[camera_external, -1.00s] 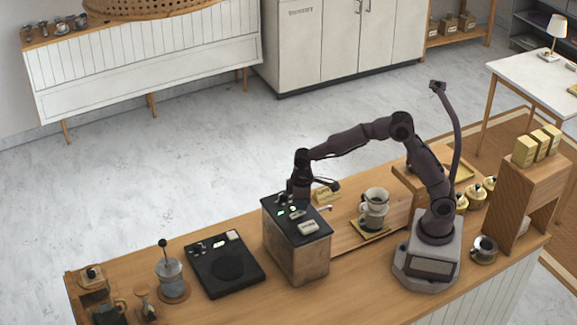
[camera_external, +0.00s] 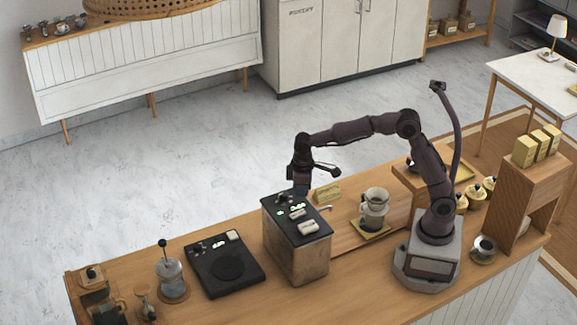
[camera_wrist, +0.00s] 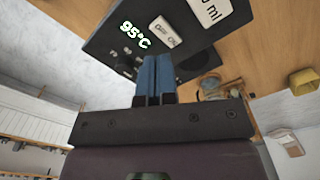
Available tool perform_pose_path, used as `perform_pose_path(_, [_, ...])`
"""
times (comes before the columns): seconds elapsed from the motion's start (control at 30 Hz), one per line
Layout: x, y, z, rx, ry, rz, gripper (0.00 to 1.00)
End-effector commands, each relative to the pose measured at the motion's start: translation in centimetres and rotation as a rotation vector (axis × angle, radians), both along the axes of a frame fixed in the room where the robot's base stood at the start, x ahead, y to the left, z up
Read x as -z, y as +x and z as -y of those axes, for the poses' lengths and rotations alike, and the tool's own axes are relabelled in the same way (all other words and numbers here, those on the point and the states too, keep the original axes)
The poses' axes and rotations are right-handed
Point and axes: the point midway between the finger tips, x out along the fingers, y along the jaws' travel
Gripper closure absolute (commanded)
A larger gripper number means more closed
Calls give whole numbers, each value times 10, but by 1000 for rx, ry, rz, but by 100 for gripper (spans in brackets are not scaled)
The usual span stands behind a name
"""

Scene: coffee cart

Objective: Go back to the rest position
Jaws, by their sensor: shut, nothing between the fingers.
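My gripper (camera_external: 301,190) hangs at the far edge of the dark-topped machine (camera_external: 297,260) on the wooden counter, above or just behind its top; I cannot tell the exact gap. In the wrist view my gripper's blue fingers (camera_wrist: 155,75) are together with nothing between them. The machine's dark top (camera_wrist: 185,30) shows there beyond the fingertips, with a green 95°C readout, a light key and a white label. The arm is raised and bent from its base on the right of the counter.
A dripper on a glass server (camera_external: 374,210) stands right of the machine, near a small yellow box (camera_external: 327,192). A black scale (camera_external: 225,265) and a French press (camera_external: 171,275) are left. A wooden shelf (camera_external: 525,200) stands right of my base. The air above the counter is clear.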

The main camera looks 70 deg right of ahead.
Motion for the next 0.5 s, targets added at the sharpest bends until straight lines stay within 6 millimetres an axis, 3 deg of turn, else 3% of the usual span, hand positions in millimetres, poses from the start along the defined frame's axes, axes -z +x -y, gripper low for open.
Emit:
perform_pose_path(0.1, [5, -1, 0, 10, 2, 6, 100])
perform_pose_path(0.23, [14, -21, 5, 26, 0, -5, 100])
perform_pose_path(0.5, [-19, -99, 36, 108, 15, 115, 100])
